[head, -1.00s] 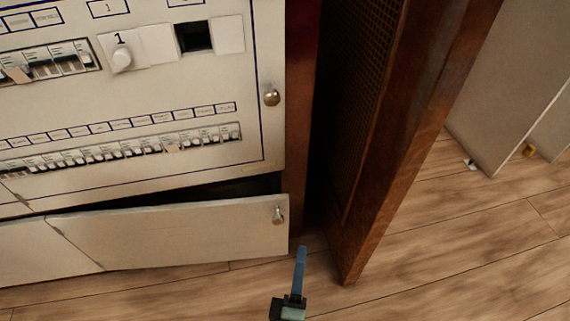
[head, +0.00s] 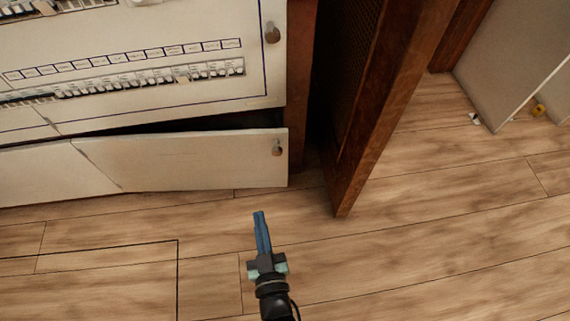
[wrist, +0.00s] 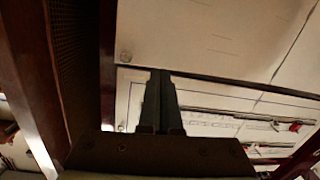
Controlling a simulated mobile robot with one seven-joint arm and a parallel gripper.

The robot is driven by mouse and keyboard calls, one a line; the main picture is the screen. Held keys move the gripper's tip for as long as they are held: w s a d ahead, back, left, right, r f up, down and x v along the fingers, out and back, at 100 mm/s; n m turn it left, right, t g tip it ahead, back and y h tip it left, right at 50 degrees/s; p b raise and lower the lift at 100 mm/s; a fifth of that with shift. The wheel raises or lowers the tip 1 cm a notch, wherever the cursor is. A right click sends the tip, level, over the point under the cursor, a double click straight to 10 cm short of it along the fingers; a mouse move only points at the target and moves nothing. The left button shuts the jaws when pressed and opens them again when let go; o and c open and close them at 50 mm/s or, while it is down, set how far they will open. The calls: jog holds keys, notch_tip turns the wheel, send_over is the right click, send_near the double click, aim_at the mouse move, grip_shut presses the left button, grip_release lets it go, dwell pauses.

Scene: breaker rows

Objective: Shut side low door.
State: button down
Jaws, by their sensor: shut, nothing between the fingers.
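The low door (head: 190,160) is a white panel with a small round metal knob (head: 277,147) near its right edge. It stands ajar, with a dark gap along its top edge below the breaker panel (head: 160,70). My gripper (head: 259,214) is shut and empty, in front of the door and a little below its lower right edge in the head view, apart from it. In the wrist view the shut blue-black fingers (wrist: 160,75) point toward white panels, and a pale door panel (wrist: 200,40) with a knob shows beyond them.
A brown wooden door with mesh (head: 375,120) stands open just right of the low door. Grey panels (head: 510,60) stand at the back right. The wooden floor (head: 420,260) is clear in front.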

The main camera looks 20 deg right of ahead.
jog(key=w+d+r+m+h+b, duration=0.1)
jog(key=w+d+m+h+b, duration=0.2)
jog(key=w+d+b, duration=0.3)
jog(key=x, duration=0.6)
jog(key=shift+s+d+r+b, duration=0.15)
jog(key=shift+s+d+b, duration=0.1)
jog(key=shift+b, duration=0.1)
